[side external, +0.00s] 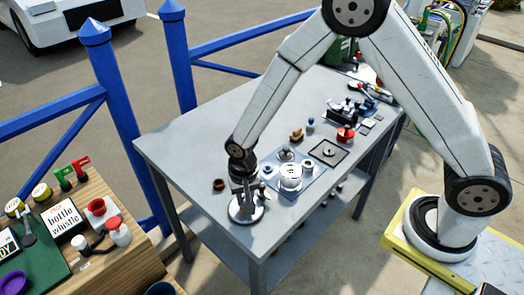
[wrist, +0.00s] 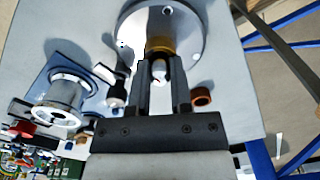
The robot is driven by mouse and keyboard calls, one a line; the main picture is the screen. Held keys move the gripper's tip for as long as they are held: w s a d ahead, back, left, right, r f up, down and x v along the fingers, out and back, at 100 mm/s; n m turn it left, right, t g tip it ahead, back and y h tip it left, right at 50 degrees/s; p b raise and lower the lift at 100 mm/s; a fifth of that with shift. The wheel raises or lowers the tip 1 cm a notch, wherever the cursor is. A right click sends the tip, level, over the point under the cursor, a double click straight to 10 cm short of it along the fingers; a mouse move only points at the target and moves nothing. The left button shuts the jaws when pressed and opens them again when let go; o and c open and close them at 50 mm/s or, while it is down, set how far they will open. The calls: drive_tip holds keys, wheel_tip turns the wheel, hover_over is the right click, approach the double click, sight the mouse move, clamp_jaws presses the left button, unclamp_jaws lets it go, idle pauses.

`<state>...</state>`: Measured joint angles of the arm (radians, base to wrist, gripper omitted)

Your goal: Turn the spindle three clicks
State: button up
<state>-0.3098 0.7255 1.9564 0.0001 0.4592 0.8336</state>
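A round silver base (side external: 246,210) stands at the near left of the grey table, and I take the upright part on it for the spindle. In the wrist view the base is a wide grey disc (wrist: 188,25) with a brass-coloured collar (wrist: 160,46). A rounded silver tip (wrist: 158,70), likely the spindle's, shows between my fingers. My gripper (wrist: 159,75) points down at it from above, with its two dark fingers apart on either side. I cannot tell whether they touch it. In the side view my gripper (side external: 243,187) is small and partly hides the spindle.
A silver drum (side external: 290,177) on a blue-grey plate stands close to the right of the base. A small brown ring (side external: 219,184) lies to its left. Several small parts crowd the table's far right. Blue railings stand behind.

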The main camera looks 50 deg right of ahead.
clamp_jaws()
